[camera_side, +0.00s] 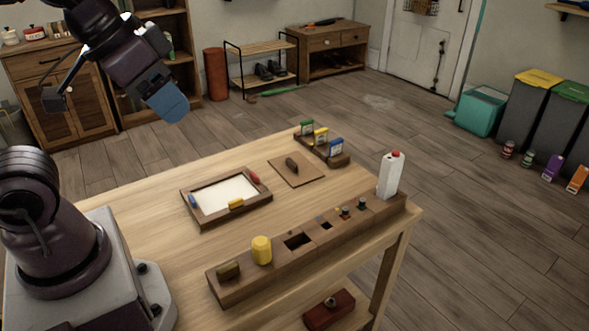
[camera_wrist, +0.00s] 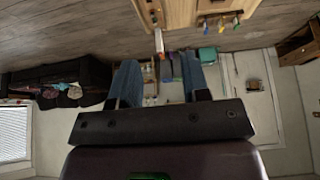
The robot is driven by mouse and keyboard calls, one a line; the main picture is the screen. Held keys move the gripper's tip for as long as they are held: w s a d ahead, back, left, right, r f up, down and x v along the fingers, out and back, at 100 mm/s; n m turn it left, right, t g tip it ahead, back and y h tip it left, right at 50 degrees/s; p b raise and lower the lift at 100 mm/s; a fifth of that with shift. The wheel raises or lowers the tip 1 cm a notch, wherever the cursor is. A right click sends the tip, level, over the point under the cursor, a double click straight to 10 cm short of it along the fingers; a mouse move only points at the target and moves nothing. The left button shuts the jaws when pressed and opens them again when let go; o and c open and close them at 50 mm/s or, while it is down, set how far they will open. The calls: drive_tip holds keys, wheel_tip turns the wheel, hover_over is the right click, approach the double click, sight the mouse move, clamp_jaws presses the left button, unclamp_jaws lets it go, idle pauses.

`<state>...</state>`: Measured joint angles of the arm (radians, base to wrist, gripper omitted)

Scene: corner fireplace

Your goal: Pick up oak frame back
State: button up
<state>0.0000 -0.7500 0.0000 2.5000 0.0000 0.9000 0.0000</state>
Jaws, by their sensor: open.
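The oak frame back looks to be the flat brown board (camera_side: 286,176) with a dark upright grip (camera_side: 291,164) on it, lying on the table. Left of it lies a wooden frame (camera_side: 187,205) with a white inside and red, yellow and blue pieces on its edges. My gripper (camera_side: 168,102) is raised in the air, up and left of the board and well apart from it. In the wrist view, its two blue fingers (camera_wrist: 162,80) are spread with nothing held between them. I cannot make out the board in the wrist view.
A long wooden block (camera_side: 264,277) along the table's front holds a yellow cylinder (camera_side: 261,250) and a tall white bottle (camera_side: 390,177). A small rack (camera_side: 338,159) with several coloured boxes stands behind the board. Bare tabletop (camera_side: 150,220) lies left of the frame.

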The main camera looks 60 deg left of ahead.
drive_tip(key=o, duration=0.8)
drive_tip(key=shift+c, duration=0.2)
drive_tip(key=g, duration=0.1)
approach(291, 162)
drive_tip(key=shift+m, duration=0.3)
drive_tip(key=x, duration=0.9)
drive_tip(key=shift+w+f, duration=0.1)
drive_tip(key=shift+f, duration=0.05)
